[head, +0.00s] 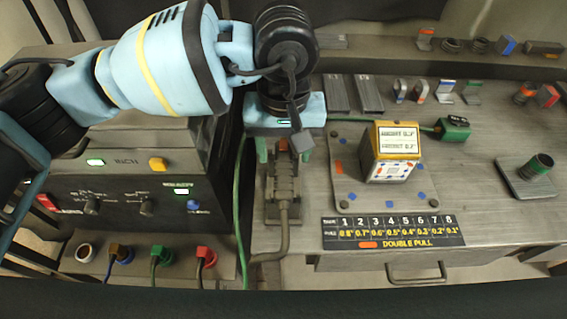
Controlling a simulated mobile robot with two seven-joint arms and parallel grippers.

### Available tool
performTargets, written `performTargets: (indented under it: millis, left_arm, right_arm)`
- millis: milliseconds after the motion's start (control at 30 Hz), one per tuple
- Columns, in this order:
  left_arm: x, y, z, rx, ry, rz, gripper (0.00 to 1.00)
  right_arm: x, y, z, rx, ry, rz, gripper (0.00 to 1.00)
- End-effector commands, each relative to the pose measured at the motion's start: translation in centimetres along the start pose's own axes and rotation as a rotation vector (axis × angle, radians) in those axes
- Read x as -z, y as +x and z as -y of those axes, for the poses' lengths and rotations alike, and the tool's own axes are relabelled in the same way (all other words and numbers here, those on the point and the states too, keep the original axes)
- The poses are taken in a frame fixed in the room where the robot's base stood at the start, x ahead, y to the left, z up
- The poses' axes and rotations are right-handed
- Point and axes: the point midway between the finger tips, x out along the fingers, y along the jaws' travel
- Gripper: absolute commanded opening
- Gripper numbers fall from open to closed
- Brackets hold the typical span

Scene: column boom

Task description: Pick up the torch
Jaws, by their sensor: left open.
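The torch (284,180) appears to be the grey ribbed tool lying in a dark holder on the left part of the bench, with a grey hose running from its near end. My left gripper (284,152) is right over its far end. Its fingers with green parts show on either side of the torch, apart from each other. The gripper body hides the torch's far end, and I cannot tell whether the fingers touch it. My right gripper is not in view.
A yellow-topped block (396,140) stands on a plate with coloured marks, right of the torch. A numbered "DOUBLE PULL" label (393,232) lies in front. A control box (125,185) stands left, and a green cable (238,200) runs between.

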Motion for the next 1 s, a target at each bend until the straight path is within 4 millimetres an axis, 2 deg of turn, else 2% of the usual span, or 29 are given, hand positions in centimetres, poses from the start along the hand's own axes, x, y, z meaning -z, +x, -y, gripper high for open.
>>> performTargets:
  millis: [200, 333, 667, 1000]
  left_arm:
    - [-0.4, 2.6, 0.1, 0.002, 0.0, 0.001, 0.55]
    - [-0.4, 4.3, 0.1, 0.001, -0.002, 0.002, 0.55]
    - [-0.3, 5.0, 0.1, 0.001, 0.0, 0.001, 0.55]
    - [-0.3, 5.0, 0.1, 0.0, 0.0, 0.001, 0.1]
  right_arm:
    - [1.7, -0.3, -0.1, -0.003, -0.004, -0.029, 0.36]
    - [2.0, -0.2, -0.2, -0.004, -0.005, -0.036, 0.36]
    - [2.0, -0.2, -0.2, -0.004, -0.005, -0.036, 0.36]
    - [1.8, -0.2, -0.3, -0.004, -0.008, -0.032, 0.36]
